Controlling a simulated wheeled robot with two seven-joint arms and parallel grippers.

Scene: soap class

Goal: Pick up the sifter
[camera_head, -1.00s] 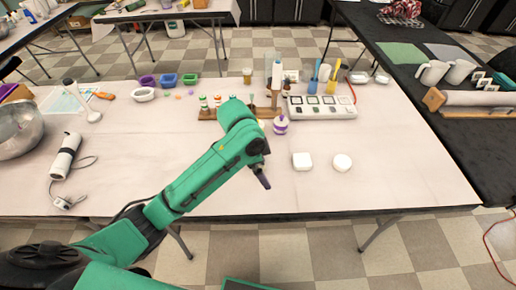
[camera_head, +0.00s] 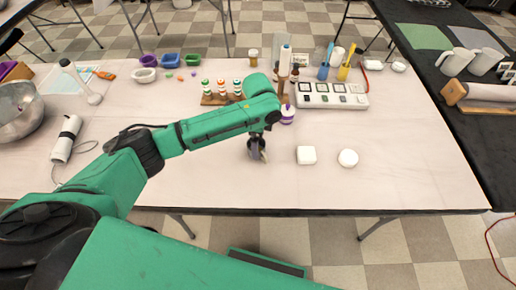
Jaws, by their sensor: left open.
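I cannot pick out the sifter for certain. A pale long-handled tool with a round end (camera_head: 94,98) lies at the table's left and could be it, but it is too small to tell. My left gripper (camera_head: 257,151) points down over the middle of the table, open and empty, left of a white square block (camera_head: 306,155). It is far to the right of the long-handled tool. My right gripper does not show.
A metal bowl (camera_head: 18,110) and a white corded device (camera_head: 66,138) are at left. A purple-and-white bottle (camera_head: 288,114) stands close behind my gripper. A white round piece (camera_head: 348,158) lies right. The table's (camera_head: 430,170) front right is clear.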

